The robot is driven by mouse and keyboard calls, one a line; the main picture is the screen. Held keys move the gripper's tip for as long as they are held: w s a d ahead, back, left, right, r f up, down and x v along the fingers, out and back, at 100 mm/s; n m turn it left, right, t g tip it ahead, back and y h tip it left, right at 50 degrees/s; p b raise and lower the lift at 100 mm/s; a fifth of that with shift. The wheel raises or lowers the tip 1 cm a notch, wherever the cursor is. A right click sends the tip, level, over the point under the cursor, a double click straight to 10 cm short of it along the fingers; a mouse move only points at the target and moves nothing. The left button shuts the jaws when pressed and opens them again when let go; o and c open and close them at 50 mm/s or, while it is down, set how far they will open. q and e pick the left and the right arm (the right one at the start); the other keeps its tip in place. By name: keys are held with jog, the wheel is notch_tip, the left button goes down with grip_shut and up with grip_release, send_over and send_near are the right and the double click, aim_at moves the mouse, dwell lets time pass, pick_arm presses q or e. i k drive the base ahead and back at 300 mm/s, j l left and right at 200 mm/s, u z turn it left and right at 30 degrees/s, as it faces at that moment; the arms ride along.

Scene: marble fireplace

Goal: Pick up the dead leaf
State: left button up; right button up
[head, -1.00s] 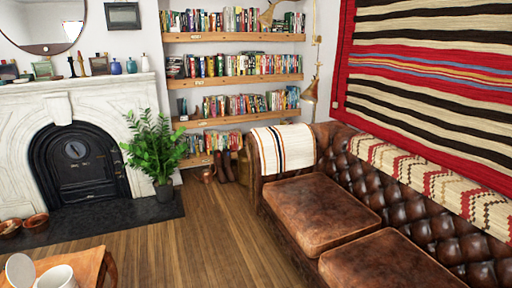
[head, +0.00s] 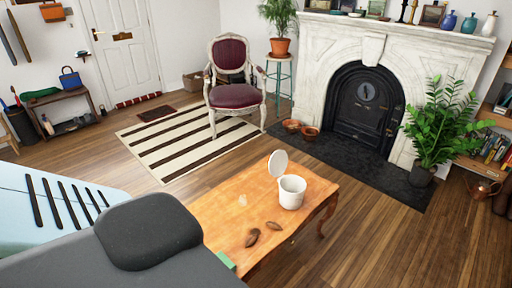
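Two small brown curled shapes that look like dead leaves lie on the wooden table: one leaf (head: 252,238) nearer the table's left side, another leaf (head: 273,226) just right of it. They lie close together but apart. A white pot (head: 291,194) with its round lid (head: 277,164) tilted up stands on the table (head: 225,219) behind them. A small pale scrap (head: 243,200) lies left of the pot; I cannot tell what it is. Neither of my grippers can be made out in the head view.
A large grey and light blue shape fills the lower left and covers the table's near left part. A plant (head: 441,125) stands by the fireplace (head: 410,42). Wooden floor right of the table is clear.

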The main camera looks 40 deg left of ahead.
aim_at(273, 225)
jog(key=i+u, duration=0.2)
jog(key=u, duration=0.15)
jog(key=i+l+u, duration=0.2)
jog(key=u, duration=0.2)
jog(key=i+l+u, duration=0.15)
jog(key=u, duration=0.2)
